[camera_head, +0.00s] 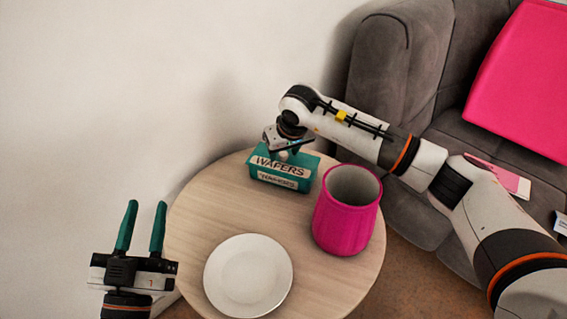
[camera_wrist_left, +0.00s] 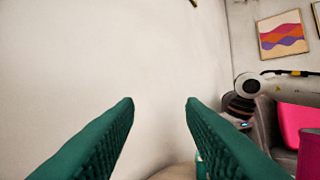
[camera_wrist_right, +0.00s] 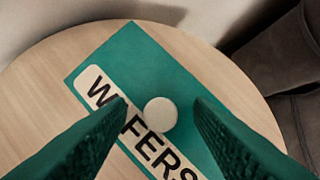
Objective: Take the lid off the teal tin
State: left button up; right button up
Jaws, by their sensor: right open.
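The teal tin (camera_head: 266,180) stands upright at the back of the round table, with its lid on. The lid (camera_wrist_right: 130,50) reads "WAFERS" and has a round white knob (camera_wrist_right: 160,114) in its middle. My right gripper (camera_head: 285,148) is over the lid, pointing down. In the right wrist view its open fingers (camera_wrist_right: 161,102) appear on either side of the knob; I cannot tell whether they touch it. The arm partly hides the lid in the head view. My left gripper (camera_head: 146,206) is open and empty, left of the table; its fingers also show in the left wrist view (camera_wrist_left: 160,101).
A pink ribbed pot (camera_head: 342,222) stands right of the tin, close to my right arm. A white plate (camera_head: 248,275) lies at the table's front. The wooden table top (camera_head: 205,215) is bare on the left. A grey sofa (camera_head: 420,80) stands behind.

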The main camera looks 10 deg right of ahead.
grip_shut()
dwell(0.3)
